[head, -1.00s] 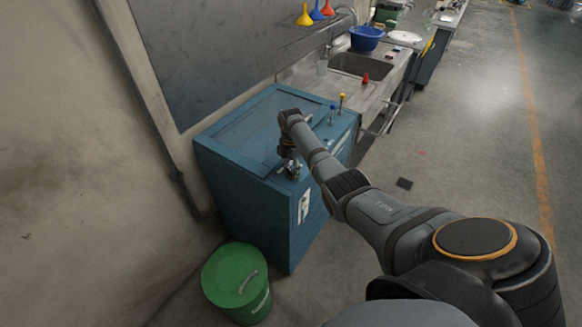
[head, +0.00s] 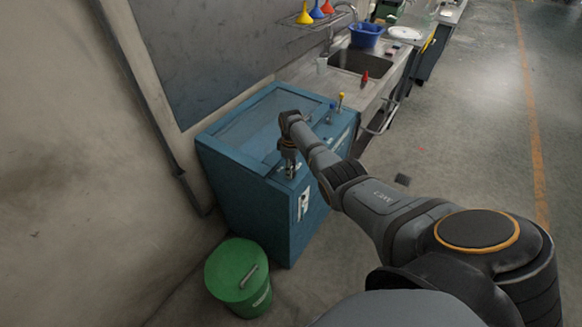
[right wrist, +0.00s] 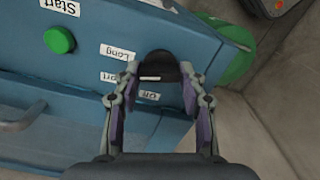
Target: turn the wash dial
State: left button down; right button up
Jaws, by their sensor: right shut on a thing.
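The wash dial (right wrist: 158,69) is a black knob on the blue washer cabinet (right wrist: 95,25). Labels reading Long (right wrist: 118,52), a partly covered "ort" and Off (right wrist: 149,95) lie beside it. My right gripper (right wrist: 160,80) is shut on the dial, one finger on each side. In the head view my right gripper (head: 290,172) reaches down onto the near top edge of the blue cabinet (head: 255,225), and the dial is hidden there. My left gripper is not in view.
A green button (right wrist: 59,40) sits under a Start label (right wrist: 61,5). A green lidded bin (head: 238,283) stands on the floor before the cabinet. A sink (head: 360,62) with a blue basin (head: 366,36) is behind.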

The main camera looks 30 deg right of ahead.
jog(key=shift+m, duration=1.6)
jog(key=shift+w, duration=0.1)
jog(key=o, duration=1.1)
jog(key=shift+o, duration=0.2)
notch_tip(320, 180, up, 12)
